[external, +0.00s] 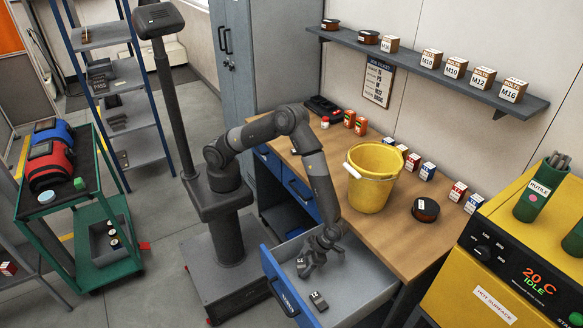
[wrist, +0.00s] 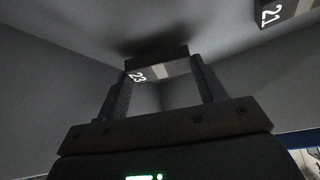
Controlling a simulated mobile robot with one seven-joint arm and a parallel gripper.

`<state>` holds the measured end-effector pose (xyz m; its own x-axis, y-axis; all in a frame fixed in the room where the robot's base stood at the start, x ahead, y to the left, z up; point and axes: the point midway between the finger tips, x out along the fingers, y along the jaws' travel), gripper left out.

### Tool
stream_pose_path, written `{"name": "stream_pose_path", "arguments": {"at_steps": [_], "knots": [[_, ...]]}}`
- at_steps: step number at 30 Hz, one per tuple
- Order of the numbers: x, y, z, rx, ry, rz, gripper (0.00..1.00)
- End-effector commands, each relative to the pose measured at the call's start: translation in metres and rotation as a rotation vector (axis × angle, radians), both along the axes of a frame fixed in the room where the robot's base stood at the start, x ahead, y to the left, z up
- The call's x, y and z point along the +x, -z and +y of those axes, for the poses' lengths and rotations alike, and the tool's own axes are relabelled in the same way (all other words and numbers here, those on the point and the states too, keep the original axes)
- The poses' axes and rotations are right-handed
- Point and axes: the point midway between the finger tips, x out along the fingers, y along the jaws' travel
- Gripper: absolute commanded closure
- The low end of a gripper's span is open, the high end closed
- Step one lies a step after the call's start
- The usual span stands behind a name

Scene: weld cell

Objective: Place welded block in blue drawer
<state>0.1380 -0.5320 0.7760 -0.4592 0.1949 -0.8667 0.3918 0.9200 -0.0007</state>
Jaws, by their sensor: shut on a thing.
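The blue drawer (external: 287,292) is pulled open under the workbench, with a blue front and a grey inside. My gripper (external: 308,262) reaches down into it. In the wrist view my gripper (wrist: 162,82) is shut on a dark block marked 23 (wrist: 157,66), with one finger on each side. The held block (external: 302,266) shows small at the fingertips in the external view. I cannot tell if it touches the drawer floor. Another dark block (external: 319,301) lies on the drawer floor near the front; a block marked 21 (wrist: 287,12) shows at top right in the wrist view.
A yellow machine (external: 520,255) stands at right. The drawer's right part is bare.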

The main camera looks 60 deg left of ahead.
Motion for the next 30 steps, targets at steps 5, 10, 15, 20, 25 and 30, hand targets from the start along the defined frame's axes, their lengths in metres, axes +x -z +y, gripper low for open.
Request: {"name": "stream_pose_path", "arguments": {"at_steps": [5,10,15,20,25,30], "knots": [[0.0,0.016,0.0,-0.001,0.001,-0.001,0.69],[0.0,0.016,0.0,0.0,0.001,0.0,0.69],[0.0,0.018,0.0,0.0,0.0,0.0,0.33],[0.0,0.018,0.0,0.001,0.0,0.0,0.2],[0.0,0.018,0.0,0.001,0.0,0.0,0.15],[0.0,0.016,0.0,0.0,0.0,-0.001,0.15]]}}
